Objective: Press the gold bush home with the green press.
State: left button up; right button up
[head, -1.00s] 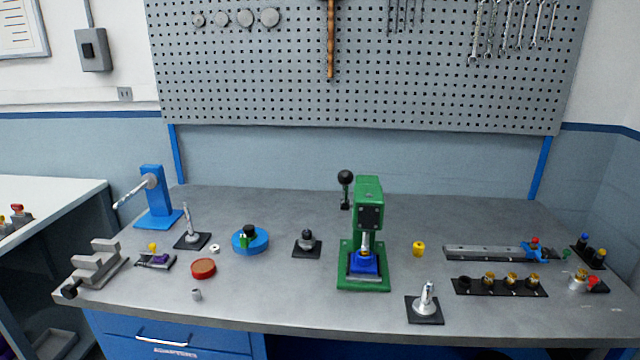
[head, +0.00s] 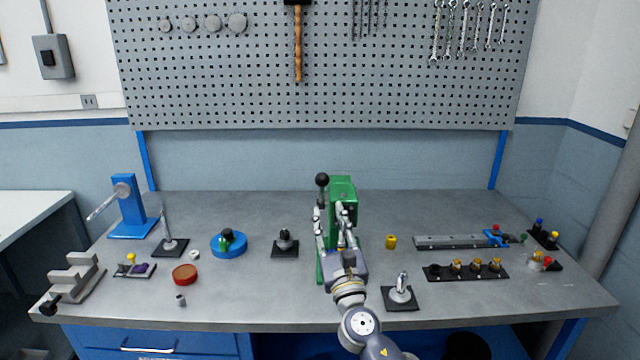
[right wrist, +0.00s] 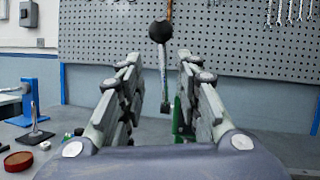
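The green press (head: 343,190) stands near the middle of the bench. Its lever ends in a black ball knob (head: 322,179), up at the press's left side. My right gripper (head: 329,208) is in front of the press, fingers pointing away from me. In the right wrist view its fingers (right wrist: 158,60) are spread, with nothing gripped. The knob (right wrist: 160,32) and silver lever rod show beyond and between them; the fingers do not appear to touch them. My gripper hides the press's ram and blue holder, and I cannot see a gold bush there. My left gripper is out of view.
A black pad with a silver post (head: 401,292) stands close right of my right wrist. A yellow cylinder (head: 391,242) and a black rack (head: 440,273) with gold-topped parts lie further right. A black pad with a dark fitting (head: 285,244) is left of the press.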

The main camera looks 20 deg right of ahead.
aim_at(322, 185)
jog(key=x, duration=1)
jog(key=shift+w+d, duration=0.15)
jog(key=shift+w, duration=0.2)
jog(key=shift+c, duration=0.2)
grip_shut()
